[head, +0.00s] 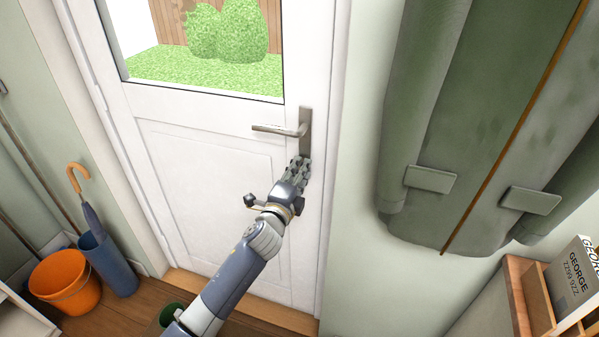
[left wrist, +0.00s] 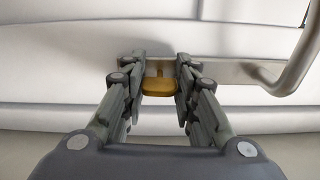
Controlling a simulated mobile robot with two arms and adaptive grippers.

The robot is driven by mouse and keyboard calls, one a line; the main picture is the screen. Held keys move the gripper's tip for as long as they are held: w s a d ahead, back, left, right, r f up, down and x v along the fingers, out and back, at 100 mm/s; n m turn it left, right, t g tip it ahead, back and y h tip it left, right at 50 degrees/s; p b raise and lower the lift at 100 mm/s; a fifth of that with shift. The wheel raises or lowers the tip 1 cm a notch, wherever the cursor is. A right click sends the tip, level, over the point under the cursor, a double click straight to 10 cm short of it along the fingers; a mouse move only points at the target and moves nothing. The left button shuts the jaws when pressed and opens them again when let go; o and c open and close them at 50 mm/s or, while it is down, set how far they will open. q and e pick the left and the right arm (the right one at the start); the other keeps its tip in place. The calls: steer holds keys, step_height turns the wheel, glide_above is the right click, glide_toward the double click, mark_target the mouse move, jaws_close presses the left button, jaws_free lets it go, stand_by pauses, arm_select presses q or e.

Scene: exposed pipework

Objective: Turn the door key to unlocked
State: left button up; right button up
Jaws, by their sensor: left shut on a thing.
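The white door (head: 215,150) stands closed, with a lever handle (head: 282,130) on a long metal plate (head: 307,118) at its right side. My left gripper (head: 302,163) is at the lower end of that plate, below the lever. In the left wrist view, my left gripper (left wrist: 159,88) is shut on a brass-coloured key (left wrist: 159,87), its fingers on either side of the key's bow. The key's shaft points at the plate (left wrist: 225,70). In the head view the gripper hides the key. My right gripper is in neither view.
The lever (left wrist: 300,60) is close to the right of my fingers in the left wrist view. A green coat (head: 480,110) hangs on the right wall. An orange bucket (head: 66,280) and a blue umbrella stand (head: 107,264) are on the floor at left. A wooden rack (head: 540,300) is at lower right.

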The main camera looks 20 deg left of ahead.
arm_select(q)
steer(key=shift+n, duration=0.4)
steer(key=o, duration=1.1)
steer(key=s, duration=1.2)
steer(key=shift+a, duration=0.25)
